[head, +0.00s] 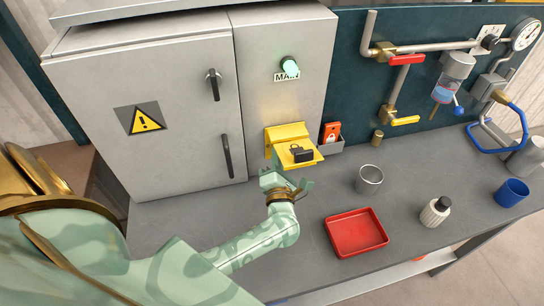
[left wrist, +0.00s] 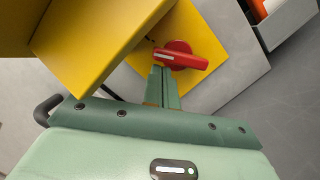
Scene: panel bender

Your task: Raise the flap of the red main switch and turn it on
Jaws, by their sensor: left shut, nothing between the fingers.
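In the left wrist view the flap (left wrist: 105,45) fills the upper left. The red switch handle (left wrist: 181,58) shows beside it on the yellow plate (left wrist: 205,85); the flap hides it in the head view. My left gripper (left wrist: 163,72) is shut and empty, its fingertips right at the handle's near edge; I cannot tell whether they touch it. In the head view this gripper (head: 283,181) is just below the flap. My right gripper is not in view.
A grey holder with an orange-red item (head: 331,131) is right of the switch. Above the switch, a green lamp (head: 289,65) shows. Cabinet handles (head: 226,156) are left.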

